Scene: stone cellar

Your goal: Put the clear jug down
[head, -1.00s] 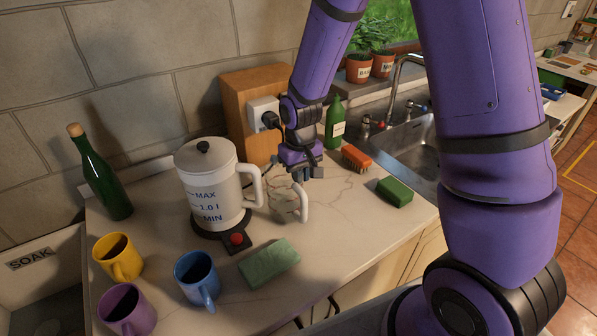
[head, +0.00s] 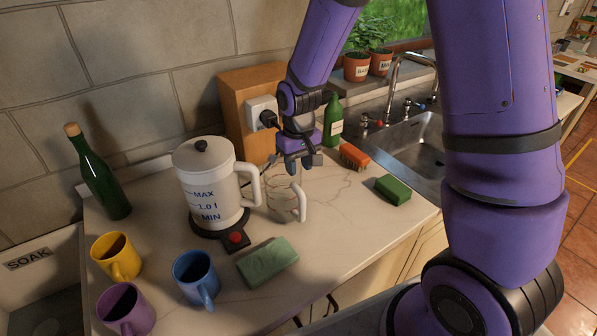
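The clear jug (head: 281,203) stands upright on the pale counter, just right of the white kettle. Its see-through body is hard to make out, and its pale handle is on the right side. My gripper (head: 302,162) is just above and behind the jug's rim, pointing down. Its fingers look spread with nothing between them, and it appears clear of the jug's handle.
The white kettle (head: 208,185) on its dark base is close left of the jug. The counter's front right is clear.

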